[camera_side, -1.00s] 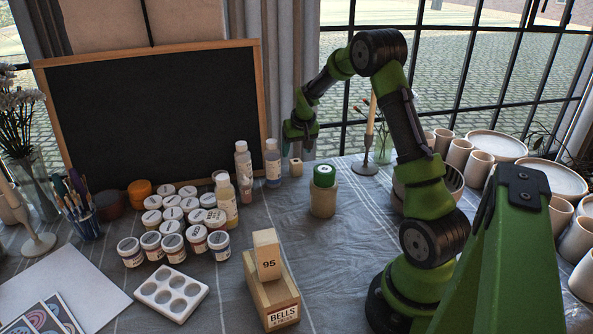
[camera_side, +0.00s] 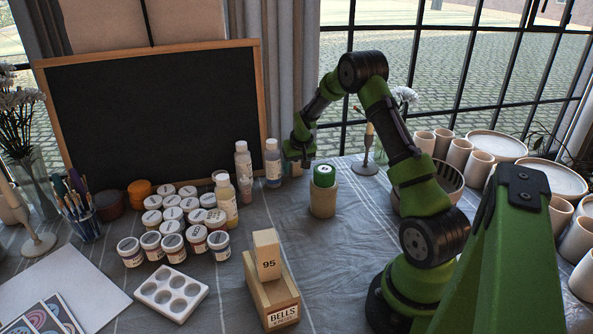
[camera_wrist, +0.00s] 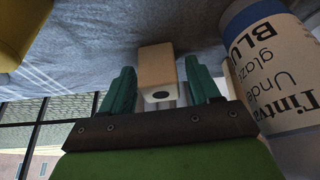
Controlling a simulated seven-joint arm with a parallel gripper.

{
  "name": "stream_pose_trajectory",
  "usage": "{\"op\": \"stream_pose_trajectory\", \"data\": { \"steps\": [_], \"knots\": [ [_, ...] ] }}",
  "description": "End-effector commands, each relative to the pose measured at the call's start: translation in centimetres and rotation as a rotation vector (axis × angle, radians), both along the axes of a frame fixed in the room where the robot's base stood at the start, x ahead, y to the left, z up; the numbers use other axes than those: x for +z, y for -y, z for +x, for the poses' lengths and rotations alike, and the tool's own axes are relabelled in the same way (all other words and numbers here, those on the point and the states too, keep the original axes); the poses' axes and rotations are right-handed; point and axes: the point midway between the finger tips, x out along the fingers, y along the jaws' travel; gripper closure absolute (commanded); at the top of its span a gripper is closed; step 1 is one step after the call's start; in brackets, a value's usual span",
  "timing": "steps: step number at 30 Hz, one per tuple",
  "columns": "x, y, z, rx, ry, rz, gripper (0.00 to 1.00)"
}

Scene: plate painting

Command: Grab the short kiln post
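The short kiln post is a small pale block with a dark round hole in its near end, seen in the wrist view (camera_wrist: 157,72). In the side view my gripper (camera_side: 299,157) is low over the table's far part and mostly hides the post.
A glaze bottle labelled blue (camera_wrist: 275,75) stands close to the right finger. A yellowish object (camera_wrist: 22,30) is at the upper left.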

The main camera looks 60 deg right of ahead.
Motion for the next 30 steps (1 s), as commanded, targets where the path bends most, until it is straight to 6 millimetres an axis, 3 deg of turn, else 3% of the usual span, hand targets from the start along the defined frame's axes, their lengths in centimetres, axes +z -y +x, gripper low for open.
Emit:
{"op": "stream_pose_trajectory", "data": {
  "steps": [1,9,10,19,30],
  "knots": [
    [0.0,0.0,0.0,0.0,0.0,0.0,0.47],
    [0.0,0.0,0.0,0.0,0.0,0.0,0.89],
    [0.1,0.0,0.0,0.0,0.001,-0.001,0.9],
    [0.9,0.0,0.1,0.001,0.003,-0.003,0.91],
    [7.9,0.0,0.1,0.0,0.004,-0.003,0.91]
  ]
}}
